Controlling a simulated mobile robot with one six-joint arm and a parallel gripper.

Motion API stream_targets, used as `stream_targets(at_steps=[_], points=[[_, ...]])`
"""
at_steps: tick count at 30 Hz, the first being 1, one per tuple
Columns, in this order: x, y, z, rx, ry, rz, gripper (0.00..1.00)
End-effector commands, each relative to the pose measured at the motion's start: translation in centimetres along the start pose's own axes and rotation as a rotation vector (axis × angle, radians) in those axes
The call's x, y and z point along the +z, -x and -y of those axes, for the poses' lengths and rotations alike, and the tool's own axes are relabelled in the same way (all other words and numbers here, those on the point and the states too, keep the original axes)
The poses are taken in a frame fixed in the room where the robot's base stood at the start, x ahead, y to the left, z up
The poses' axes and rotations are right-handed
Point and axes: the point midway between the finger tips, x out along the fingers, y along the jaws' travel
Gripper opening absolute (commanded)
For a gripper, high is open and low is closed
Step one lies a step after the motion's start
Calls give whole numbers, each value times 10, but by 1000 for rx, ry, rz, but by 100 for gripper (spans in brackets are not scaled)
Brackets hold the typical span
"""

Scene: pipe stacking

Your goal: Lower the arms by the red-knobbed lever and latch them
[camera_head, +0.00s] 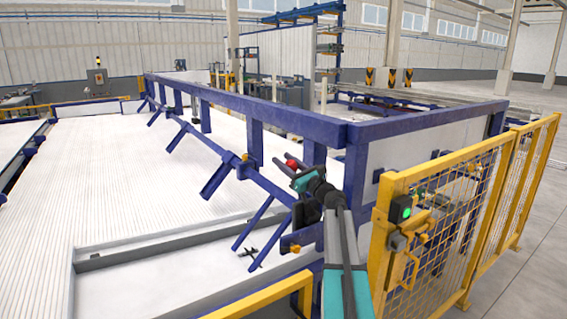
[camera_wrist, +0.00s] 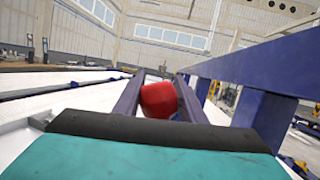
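The lever's red knob (camera_head: 291,163) shows at the tip of my gripper (camera_head: 298,174), by the near end of the blue frame. In the wrist view the red knob (camera_wrist: 159,99) stands just beyond the black edge of my gripper's teal body, between two dark blue bars. The lever's shank is hidden. Several blue arms, such as the middle one (camera_head: 215,180), slant down to the left from a long shaft (camera_head: 270,186). The latch cannot be made out.
A heavy blue beam (camera_head: 250,108) on posts runs above the shaft. A yellow mesh fence (camera_head: 475,210) with a green-lit box (camera_head: 400,208) stands close on the right. A yellow rail (camera_head: 265,298) crosses the front. The white ribbed deck (camera_head: 100,190) on the left is bare.

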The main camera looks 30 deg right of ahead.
Motion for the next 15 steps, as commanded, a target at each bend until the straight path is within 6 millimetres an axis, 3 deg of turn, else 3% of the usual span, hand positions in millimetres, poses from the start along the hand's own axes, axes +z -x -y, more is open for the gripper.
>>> stream_targets(at_steps=[1, 3, 15], points=[[4, 1, 7, -14, -5, 5, 44], [4, 0, 5, -11, -4, 5, 53], [1, 1, 0, -2, -1, 2, 53]])
